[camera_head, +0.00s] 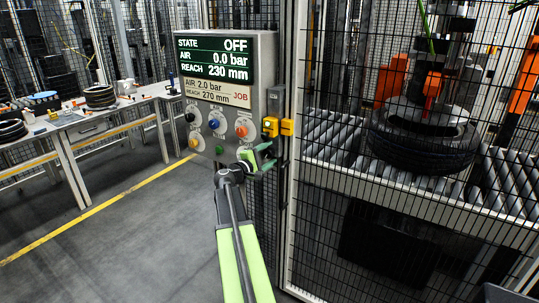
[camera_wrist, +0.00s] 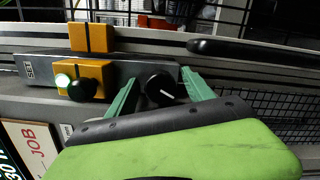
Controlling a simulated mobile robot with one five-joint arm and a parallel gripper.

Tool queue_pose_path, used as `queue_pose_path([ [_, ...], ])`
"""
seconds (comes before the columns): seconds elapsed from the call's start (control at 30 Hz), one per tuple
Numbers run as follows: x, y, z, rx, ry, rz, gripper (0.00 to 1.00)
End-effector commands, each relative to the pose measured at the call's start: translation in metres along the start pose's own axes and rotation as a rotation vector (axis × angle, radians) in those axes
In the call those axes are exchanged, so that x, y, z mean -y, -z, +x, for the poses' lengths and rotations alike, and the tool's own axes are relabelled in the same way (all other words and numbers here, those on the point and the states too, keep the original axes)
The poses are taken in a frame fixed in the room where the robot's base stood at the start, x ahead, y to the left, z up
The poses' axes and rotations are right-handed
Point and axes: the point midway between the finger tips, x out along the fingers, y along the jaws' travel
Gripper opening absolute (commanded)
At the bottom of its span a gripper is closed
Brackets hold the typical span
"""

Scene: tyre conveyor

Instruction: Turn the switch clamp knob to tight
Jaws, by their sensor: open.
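A black round knob with a white pointer line (camera_wrist: 160,88) sits at the end of a grey bracket (camera_wrist: 128,72) in the wrist view. Its line points to the lower right of the picture. My gripper (camera_wrist: 159,73) is open, with one green finger on each side of the knob; I cannot tell whether either touches it. The bracket carries a yellow switch block (camera_wrist: 98,70) with a lit green lamp and a smaller dark knob. In the head view my gripper (camera_head: 268,157) is just below the yellow switch (camera_head: 270,126), where the knob is not clearly visible.
A control panel (camera_head: 226,85) stands left of my gripper, showing STATE OFF, AIR 0.0 bar and REACH 230 mm. A mesh fence (camera_head: 400,215) stands to the right, before a tyre (camera_head: 425,145) on rollers. A bench (camera_head: 95,115) is at left; open floor lies between.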

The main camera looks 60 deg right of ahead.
Motion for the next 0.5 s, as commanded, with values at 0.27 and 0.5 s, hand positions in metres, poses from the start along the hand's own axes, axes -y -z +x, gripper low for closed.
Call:
queue_pose_path([
  [0.27,0.0001,-0.0003,0.0023,0.000,0.000,0.000,0.61],
  [0.5,0.0002,-0.0005,0.0023,0.000,0.000,0.000,0.30],
])
